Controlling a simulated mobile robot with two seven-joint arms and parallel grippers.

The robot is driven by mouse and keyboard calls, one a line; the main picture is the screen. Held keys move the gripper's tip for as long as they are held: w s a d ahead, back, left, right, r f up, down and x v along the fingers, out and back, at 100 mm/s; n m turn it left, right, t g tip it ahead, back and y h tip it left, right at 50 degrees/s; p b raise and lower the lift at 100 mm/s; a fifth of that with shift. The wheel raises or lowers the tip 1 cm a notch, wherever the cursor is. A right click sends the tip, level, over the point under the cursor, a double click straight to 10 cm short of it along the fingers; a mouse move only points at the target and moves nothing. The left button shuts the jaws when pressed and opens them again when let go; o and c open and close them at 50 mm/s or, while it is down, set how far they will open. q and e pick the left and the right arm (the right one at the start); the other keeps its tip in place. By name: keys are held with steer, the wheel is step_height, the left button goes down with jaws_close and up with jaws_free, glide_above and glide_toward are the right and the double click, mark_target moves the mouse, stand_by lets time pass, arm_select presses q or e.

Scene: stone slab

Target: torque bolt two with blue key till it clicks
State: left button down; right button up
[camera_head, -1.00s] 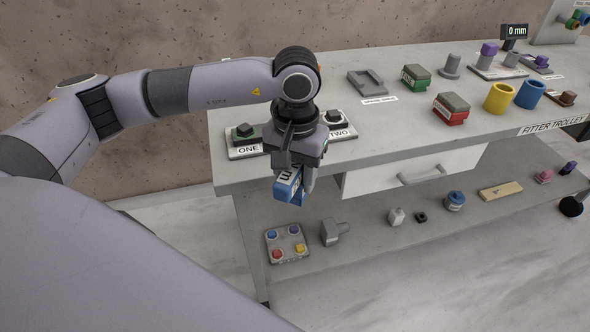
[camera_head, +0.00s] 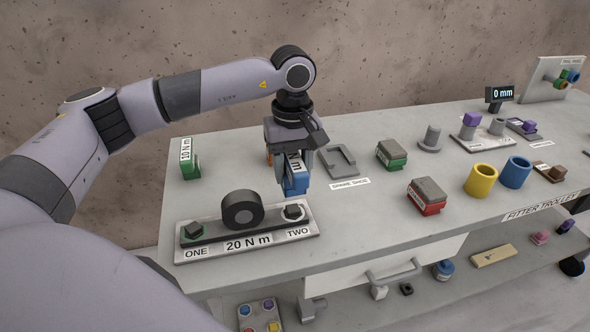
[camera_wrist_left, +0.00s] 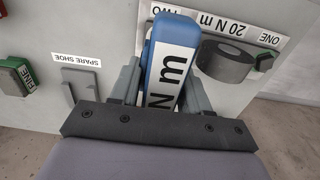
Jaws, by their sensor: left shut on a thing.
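My left gripper (camera_head: 294,172) is shut on the blue key (camera_head: 293,184), a blue block with a white "N m" label. The key also shows between the fingers in the left wrist view (camera_wrist_left: 170,62). In the head view it is just behind bolt two (camera_head: 293,212), the dark bolt with a pale ring at the plate's right end. I cannot tell the gap between them. Bolt one (camera_head: 194,231) is at the left end, on green. The plate (camera_head: 275,246) reads "20 N m" and carries a black round part (camera_head: 242,210). My right gripper is out of view.
A green key (camera_head: 190,164) marked "10 N m" stands at the back left. Right of my gripper are a grey spare shoe holder (camera_head: 337,161), green (camera_head: 391,154) and red (camera_head: 427,196) blocks, and yellow (camera_head: 481,180) and blue (camera_head: 515,172) cups.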

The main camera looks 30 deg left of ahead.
arm_select(q)
steer(key=shift+s, duration=0.1)
steer(key=shift+f, duration=0.1)
steer(key=b, duration=0.4)
glide_above(293, 208)
steer(key=shift+f, duration=2.45)
